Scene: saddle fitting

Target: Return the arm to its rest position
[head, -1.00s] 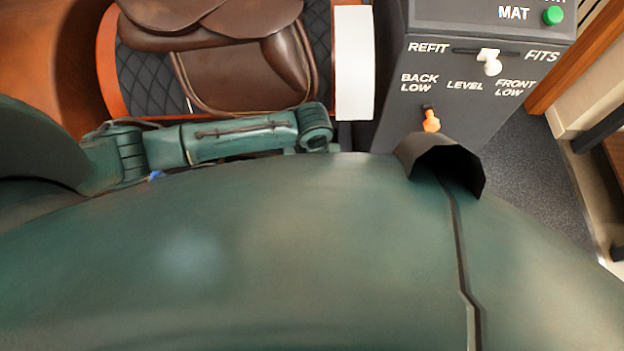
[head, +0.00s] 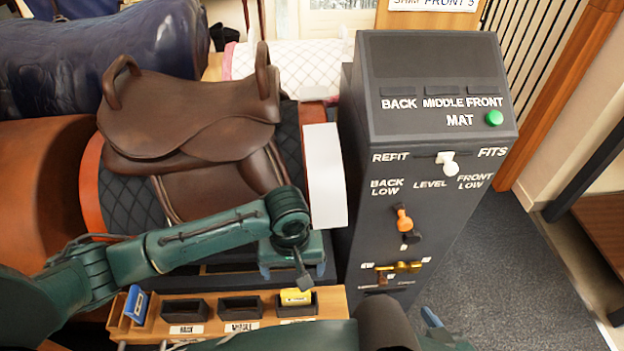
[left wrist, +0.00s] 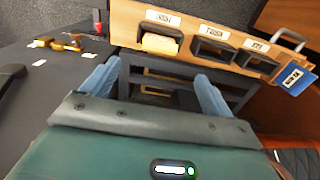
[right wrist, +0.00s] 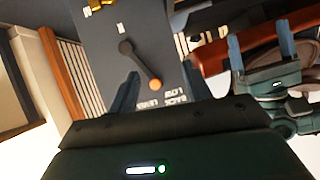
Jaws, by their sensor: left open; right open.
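My left arm reaches in from the left, in front of the brown saddle (head: 190,125). My left gripper (head: 292,272) points down above the wooden tray. In the left wrist view its fingers (left wrist: 155,88) stand apart with nothing between them. My right gripper (right wrist: 158,88) is open and empty in the right wrist view, facing the dark panel and its orange-tipped lever (right wrist: 154,84). In the head view my right arm is low at the bottom edge, and most of that gripper is hidden or out of frame.
The dark control box (head: 425,80) stands right of the saddle, with a white switch (head: 447,163), an orange knob (head: 403,218) and a green button (head: 494,118). The wooden tray (head: 160,338) holds a yellow block (head: 296,296) and a blue piece (head: 137,304). Open floor (head: 500,265) lies at right.

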